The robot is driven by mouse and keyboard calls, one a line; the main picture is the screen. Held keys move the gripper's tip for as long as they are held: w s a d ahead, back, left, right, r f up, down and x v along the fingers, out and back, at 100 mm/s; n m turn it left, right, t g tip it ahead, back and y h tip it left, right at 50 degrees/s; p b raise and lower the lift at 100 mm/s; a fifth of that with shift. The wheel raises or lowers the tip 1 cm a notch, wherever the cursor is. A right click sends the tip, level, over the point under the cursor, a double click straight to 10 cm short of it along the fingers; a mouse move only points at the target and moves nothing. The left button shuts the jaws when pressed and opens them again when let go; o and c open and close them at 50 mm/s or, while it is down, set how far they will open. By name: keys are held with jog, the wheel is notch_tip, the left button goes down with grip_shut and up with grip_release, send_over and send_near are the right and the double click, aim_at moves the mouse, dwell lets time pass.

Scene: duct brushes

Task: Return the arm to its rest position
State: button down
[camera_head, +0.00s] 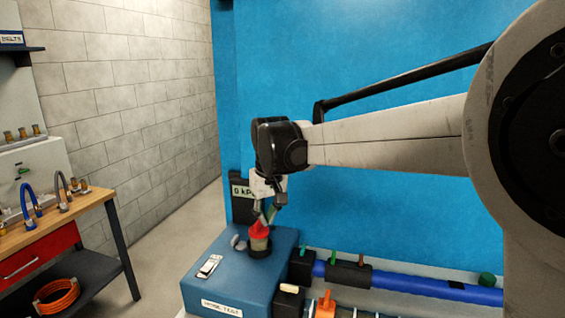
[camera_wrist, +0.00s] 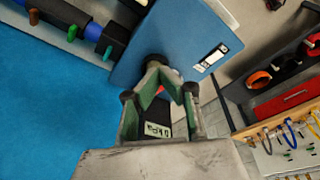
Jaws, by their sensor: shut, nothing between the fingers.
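My gripper (camera_head: 265,218) hangs at the end of my outstretched arm, pointing down over the blue test box. It is shut and empty. Its fingers (camera_wrist: 168,76) also show in the wrist view, coming together in front of the blue box (camera_wrist: 190,35). In the head view, a red-topped fitting (camera_head: 259,231) with a pale body and dark base stands on the box (camera_head: 225,262), just below the fingertips. I cannot tell whether the fingertips touch it. In the wrist view the fingers mostly hide the fitting.
A dark "0 kPa" display (camera_head: 241,200) stands behind the box. A blue pipe (camera_head: 410,284) with valves runs to the right. A blue wall panel (camera_head: 400,215) is close behind my arm. A workbench (camera_head: 60,225) with hoses stands at left, with open floor between.

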jog(key=s+d+r+m+t+b, duration=0.2)
jog(key=s+d+m+t, duration=0.1)
jog(key=s+d, duration=1.2)
jog(key=s+d+f+m+t, duration=0.1)
jog(key=s+d+f, duration=0.3)
jog(key=s, duration=0.3)
jog(key=s+d+f+m+t+b, duration=0.1)
jog(key=s+d+f, duration=0.3)
jog(key=s, duration=0.4)
jog(key=shift+d+f+m+h, duration=0.4)
jog(key=shift+d, duration=0.2)
